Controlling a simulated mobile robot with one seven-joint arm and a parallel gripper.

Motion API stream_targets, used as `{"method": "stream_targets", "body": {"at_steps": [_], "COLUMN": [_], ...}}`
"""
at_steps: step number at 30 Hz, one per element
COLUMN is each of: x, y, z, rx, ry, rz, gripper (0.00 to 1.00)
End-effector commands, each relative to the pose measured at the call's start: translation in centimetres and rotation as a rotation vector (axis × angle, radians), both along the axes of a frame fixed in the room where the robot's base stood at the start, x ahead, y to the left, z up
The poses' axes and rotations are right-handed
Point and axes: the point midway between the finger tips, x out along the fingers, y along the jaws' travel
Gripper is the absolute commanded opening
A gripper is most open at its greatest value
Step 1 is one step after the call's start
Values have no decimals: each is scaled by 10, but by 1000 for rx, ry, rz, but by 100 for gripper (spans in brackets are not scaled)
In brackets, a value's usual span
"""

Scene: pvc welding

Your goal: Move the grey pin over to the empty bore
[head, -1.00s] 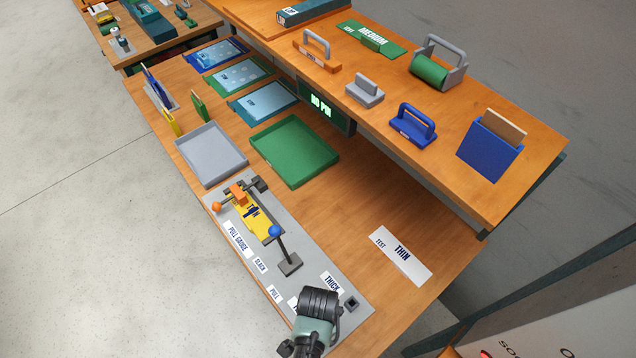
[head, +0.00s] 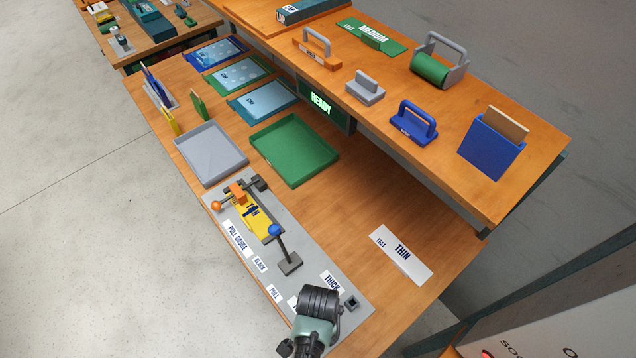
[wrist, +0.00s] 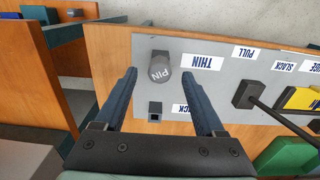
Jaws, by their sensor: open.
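The grey pin (wrist: 160,72), marked PIN on its top, stands upright by the THIN label (wrist: 200,62) on the grey plate (wrist: 215,80) in the wrist view. Whether it sits fully in a hole there cannot be seen. The empty bore (wrist: 155,111), a small dark square socket, is by the THICK label, and it also shows in the head view (head: 352,302). My gripper (wrist: 159,76) is open, its two dark blue fingers on either side of the pin in the picture, with gaps between. In the head view my arm hides the pin.
A yellow gauge piece (head: 256,222) with orange and blue knobbed levers is on the same plate. Green (head: 318,176) and grey (head: 238,170) trays lie behind it. A small display (head: 322,105) reads READY. Bare wood surrounds the THIN test card (head: 400,256).

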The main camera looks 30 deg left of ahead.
Motion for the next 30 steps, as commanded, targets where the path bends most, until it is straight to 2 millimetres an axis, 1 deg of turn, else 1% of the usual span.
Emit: {"method": "stream_targets", "body": {"at_steps": [5,12,18,21,24,30], "x": [1,1,1,0,0,0], "y": [0,0,0,0,0,0], "z": [28,76,107,115,119,121], "rx": [1,1,1,0,0,0], "ry": [-5,-5,-4,-2,-1,0], "rz": [-1,0,0,0,0,0], "gripper": [71,71,71,71,71,71]}}
